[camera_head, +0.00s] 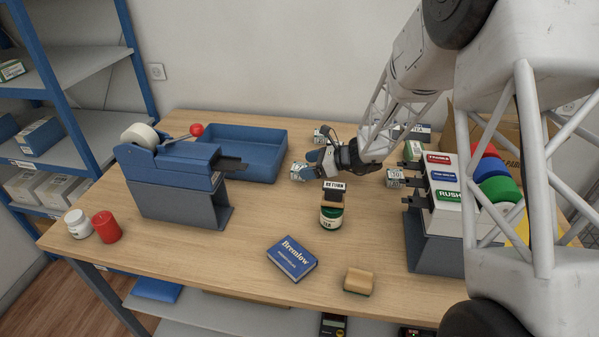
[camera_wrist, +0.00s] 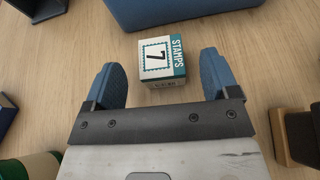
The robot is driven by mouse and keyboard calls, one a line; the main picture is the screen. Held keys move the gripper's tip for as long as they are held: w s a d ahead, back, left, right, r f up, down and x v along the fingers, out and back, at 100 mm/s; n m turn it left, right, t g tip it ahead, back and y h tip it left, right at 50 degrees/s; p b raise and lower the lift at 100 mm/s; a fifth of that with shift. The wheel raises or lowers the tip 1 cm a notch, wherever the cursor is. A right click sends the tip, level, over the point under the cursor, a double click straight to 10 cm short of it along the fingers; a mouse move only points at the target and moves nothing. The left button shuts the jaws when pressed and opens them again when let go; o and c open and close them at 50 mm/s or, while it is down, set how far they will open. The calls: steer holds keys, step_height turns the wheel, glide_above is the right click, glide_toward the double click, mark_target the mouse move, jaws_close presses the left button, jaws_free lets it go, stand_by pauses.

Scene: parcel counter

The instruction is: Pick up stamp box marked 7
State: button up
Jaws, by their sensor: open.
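The stamp box marked 7 (camera_wrist: 162,59) is a small white and teal carton lying on the wooden table, with "STAMPS" and a 7 on its top in the wrist view. It also shows in the head view (camera_head: 298,172), just left of my gripper. My gripper (camera_wrist: 164,82) is open, with blue fingertips on either side of the near part of the box. In the head view my gripper (camera_head: 311,164) is low over the table.
A blue tray (camera_head: 250,166) stands behind and left of the box. Another small box (camera_head: 321,134) is behind my gripper. A Bremlow box (camera_head: 292,259) lies nearer.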

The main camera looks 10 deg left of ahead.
mark_target(299, 166)
steer(key=shift+x, duration=1.75)
steer(key=c, duration=1)
steer(key=shift+r, duration=0.1)
steer(key=shift+r, duration=4.9)
